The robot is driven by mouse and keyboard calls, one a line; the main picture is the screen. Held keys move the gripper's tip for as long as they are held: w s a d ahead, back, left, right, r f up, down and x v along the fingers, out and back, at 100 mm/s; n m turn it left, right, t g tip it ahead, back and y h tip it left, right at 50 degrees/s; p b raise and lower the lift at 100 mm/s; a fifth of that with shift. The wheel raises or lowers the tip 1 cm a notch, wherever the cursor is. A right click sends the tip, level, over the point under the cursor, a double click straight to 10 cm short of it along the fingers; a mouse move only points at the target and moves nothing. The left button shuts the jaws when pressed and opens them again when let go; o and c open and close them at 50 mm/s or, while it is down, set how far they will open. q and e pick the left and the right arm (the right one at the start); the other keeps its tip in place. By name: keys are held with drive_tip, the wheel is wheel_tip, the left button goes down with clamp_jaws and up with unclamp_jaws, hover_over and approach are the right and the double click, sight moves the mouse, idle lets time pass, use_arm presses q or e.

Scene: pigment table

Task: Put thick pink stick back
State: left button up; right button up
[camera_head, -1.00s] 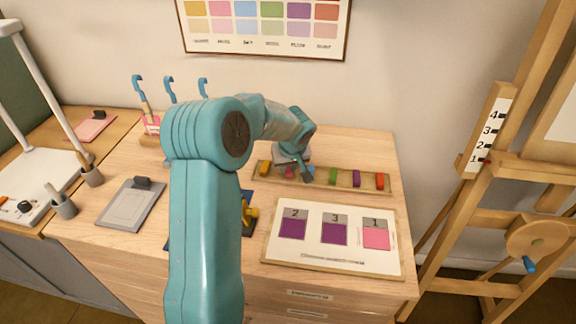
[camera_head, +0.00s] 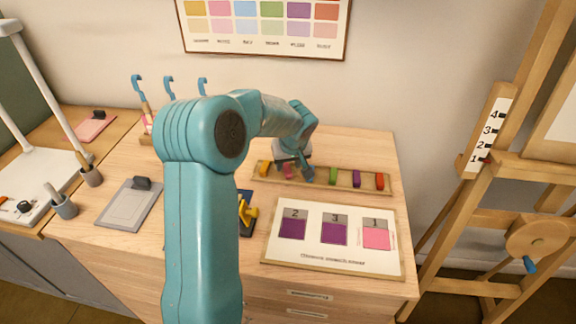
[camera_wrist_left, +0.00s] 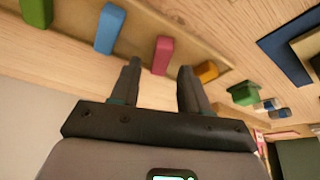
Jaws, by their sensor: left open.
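The thick pink stick (camera_head: 287,171) stands in the long wooden tray (camera_head: 346,187), between the yellow-orange stick (camera_head: 265,168) and the blue stick (camera_head: 308,174). The pink stick also shows in the left wrist view (camera_wrist_left: 163,55), with the blue (camera_wrist_left: 109,28) and orange (camera_wrist_left: 207,70) sticks on either side of it. My left gripper (camera_wrist_left: 159,70) is open, and its fingertips sit either side of the pink stick's near end without visibly gripping it. In the head view my left gripper (camera_head: 296,160) is over the tray, partly hidden by my wrist. My right gripper is not in view.
Green (camera_head: 334,176), purple (camera_head: 357,179) and red (camera_head: 380,181) sticks stand further right in the tray. A board with numbered purple and pink swatches (camera_head: 330,255) lies in front. A grey clipboard (camera_head: 128,206) lies left, and an easel (camera_head: 500,200) stands right.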

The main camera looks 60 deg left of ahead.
use_arm(q)
drive_tip(key=v, duration=1)
drive_tip(key=shift+s, duration=0.1)
